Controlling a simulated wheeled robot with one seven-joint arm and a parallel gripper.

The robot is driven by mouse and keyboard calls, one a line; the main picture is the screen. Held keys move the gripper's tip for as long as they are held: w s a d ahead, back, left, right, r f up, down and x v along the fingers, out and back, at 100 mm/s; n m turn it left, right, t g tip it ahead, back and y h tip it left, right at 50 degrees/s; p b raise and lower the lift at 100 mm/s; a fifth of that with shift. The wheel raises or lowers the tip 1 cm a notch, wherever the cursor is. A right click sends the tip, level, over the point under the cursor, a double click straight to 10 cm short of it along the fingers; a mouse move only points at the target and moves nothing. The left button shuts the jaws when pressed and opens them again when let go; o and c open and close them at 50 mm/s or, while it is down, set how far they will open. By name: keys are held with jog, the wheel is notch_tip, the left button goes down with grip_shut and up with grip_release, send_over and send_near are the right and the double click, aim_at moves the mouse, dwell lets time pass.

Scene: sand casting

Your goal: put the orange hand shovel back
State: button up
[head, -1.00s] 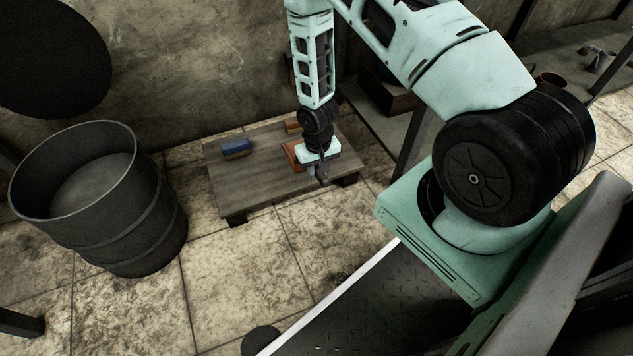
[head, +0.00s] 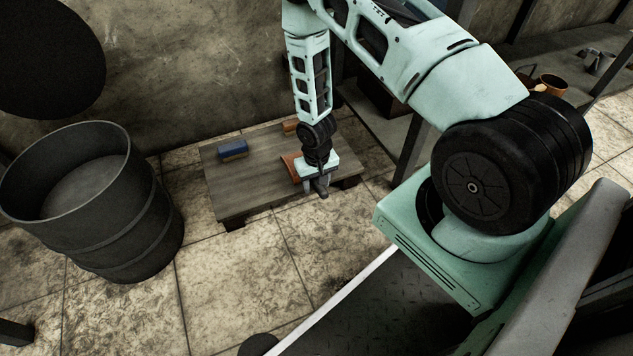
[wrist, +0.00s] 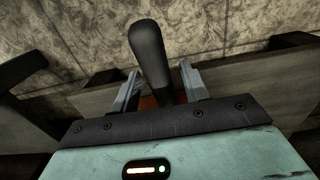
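The orange hand shovel (head: 290,165) lies on a low wooden table (head: 240,190). Its orange part shows just left of my gripper in the head view. Its black handle (wrist: 150,55) sticks out between my fingers in the wrist view, with a bit of orange behind it. My gripper (head: 320,188) is low over the table's right part. In the wrist view my gripper (wrist: 162,82) has its fingers apart, one on each side of the handle, with a small gap on both sides. The rest of the shovel is hidden behind my gripper.
A blue block (head: 233,149) and a small orange-brown block (head: 290,126) lie on the table. A large metal drum (head: 120,215) stands to the left. A shelf (head: 540,50) with an orange-brown cup (head: 553,85) is at the right. The floor in front is clear.

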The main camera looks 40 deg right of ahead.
notch_tip(320, 180, up, 12)
jog(key=p, duration=0.7)
jog(key=s+a+r+n, duration=0.1)
jog(key=a+r+n, duration=0.3)
jog(key=a+r, duration=1.25)
jog(key=s+a+r+n, duration=0.3)
jog(key=s+r, duration=0.5)
jog(key=s, duration=0.1)
jog(key=s+a+r+n, duration=0.3)
jog(key=s+r, duration=0.6)
jog(key=s, duration=0.1)
jog(key=shift+a+r+n+y, duration=0.2)
jog(key=shift+a+n+y, duration=0.1)
jog(key=shift+a+n, duration=0.1)
notch_tip(320, 180, up, 42)
jog(key=p, duration=4.1)
jog(key=shift+f+p, duration=0.2)
jog(key=shift+p, duration=0.1)
